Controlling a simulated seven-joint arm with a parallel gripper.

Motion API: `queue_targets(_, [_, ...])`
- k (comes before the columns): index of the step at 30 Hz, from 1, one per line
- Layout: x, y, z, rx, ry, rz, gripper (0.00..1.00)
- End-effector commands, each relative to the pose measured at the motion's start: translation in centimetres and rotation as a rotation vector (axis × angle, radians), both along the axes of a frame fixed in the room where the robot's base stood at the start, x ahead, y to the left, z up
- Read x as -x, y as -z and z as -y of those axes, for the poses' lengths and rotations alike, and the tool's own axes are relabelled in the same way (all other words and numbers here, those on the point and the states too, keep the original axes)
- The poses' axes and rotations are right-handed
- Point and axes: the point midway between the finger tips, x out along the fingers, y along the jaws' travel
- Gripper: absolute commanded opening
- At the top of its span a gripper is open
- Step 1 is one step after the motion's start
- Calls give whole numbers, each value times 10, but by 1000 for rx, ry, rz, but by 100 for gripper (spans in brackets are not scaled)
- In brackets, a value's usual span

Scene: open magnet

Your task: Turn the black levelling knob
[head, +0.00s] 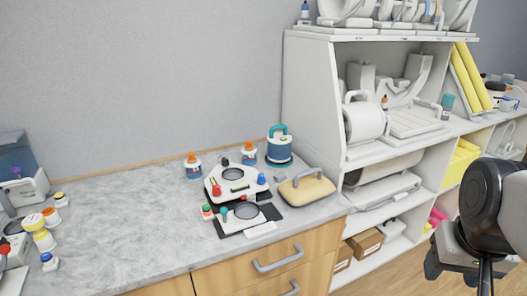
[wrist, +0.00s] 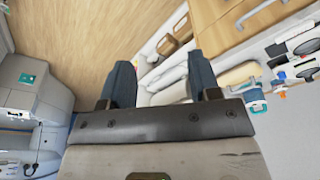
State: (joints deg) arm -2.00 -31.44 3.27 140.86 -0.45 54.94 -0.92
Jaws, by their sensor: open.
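The black levelling knob (head: 225,162) sits at the back corner of a white triangular levelling plate (head: 236,184) on the marble counter. The plate also carries a red knob (head: 217,190) at its left and a blue knob (head: 261,178) at its right. My gripper (wrist: 159,62) is open and empty, its two dark fingers spread apart in the wrist view. In the head view my arm is at the far right, well away from the knob and beyond the counter's right end. I cannot make out the black knob in the wrist view.
A tan case with a grey handle (head: 306,190) stands right of the plate. Behind are a blue canister (head: 279,147) and two orange-capped bottles (head: 193,166) (head: 249,154). A white shelf unit (head: 318,95) rises at the right. The counter's left middle (head: 130,220) is clear.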

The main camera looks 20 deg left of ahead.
Motion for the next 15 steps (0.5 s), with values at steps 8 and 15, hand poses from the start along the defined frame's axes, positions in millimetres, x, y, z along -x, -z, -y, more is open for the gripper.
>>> queue_targets(8, [-61,-28,-26,7,-98,-21,56])
queue_targets(15, [-113,-45,-54,12,-183,-38,56])
